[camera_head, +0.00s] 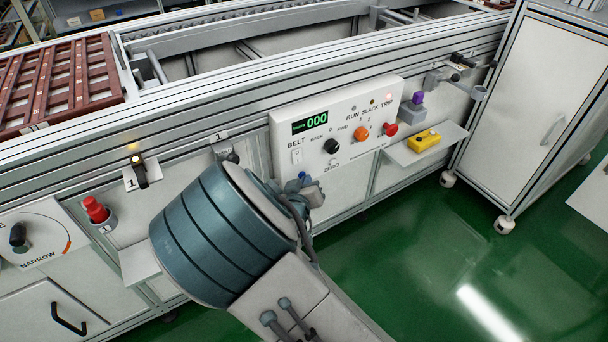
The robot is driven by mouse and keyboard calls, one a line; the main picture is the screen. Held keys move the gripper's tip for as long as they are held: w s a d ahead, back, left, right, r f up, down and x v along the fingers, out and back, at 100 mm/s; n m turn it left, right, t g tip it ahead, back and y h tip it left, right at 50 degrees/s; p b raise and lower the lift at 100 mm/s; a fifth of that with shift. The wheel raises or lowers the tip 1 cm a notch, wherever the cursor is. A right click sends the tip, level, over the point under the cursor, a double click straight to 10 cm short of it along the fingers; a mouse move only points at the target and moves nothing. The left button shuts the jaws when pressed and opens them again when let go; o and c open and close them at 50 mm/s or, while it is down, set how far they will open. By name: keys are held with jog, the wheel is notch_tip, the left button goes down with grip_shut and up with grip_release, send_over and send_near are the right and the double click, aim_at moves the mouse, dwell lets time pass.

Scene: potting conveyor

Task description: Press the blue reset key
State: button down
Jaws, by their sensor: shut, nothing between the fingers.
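The control panel (285,128) is a pale box on the front of the conveyor frame, with a green display reading 000. My arm crosses the lower middle of the view and partly covers this area. My gripper (314,190) is a small grey shape just below and right of the blue key, shut and empty. Its fingertips are hard to make out, and I cannot tell whether they touch the key.
The panel also carries a black knob (331,146), an orange knob (361,133) and a red button (390,129). A yellow device (424,140) lies on a shelf to the right. A red-topped part (96,209) is at left. A white cabinet (545,100) stands right; green floor is open below.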

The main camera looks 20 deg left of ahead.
dwell(0.7)
jog(key=shift+s+d, duration=0.25)
jog(key=shift+d, duration=0.1)
jog(key=s+d, duration=0.4)
jog(key=shift+d+p, duration=0.25)
jog(key=shift+p, duration=0.05)
dwell(0.8)
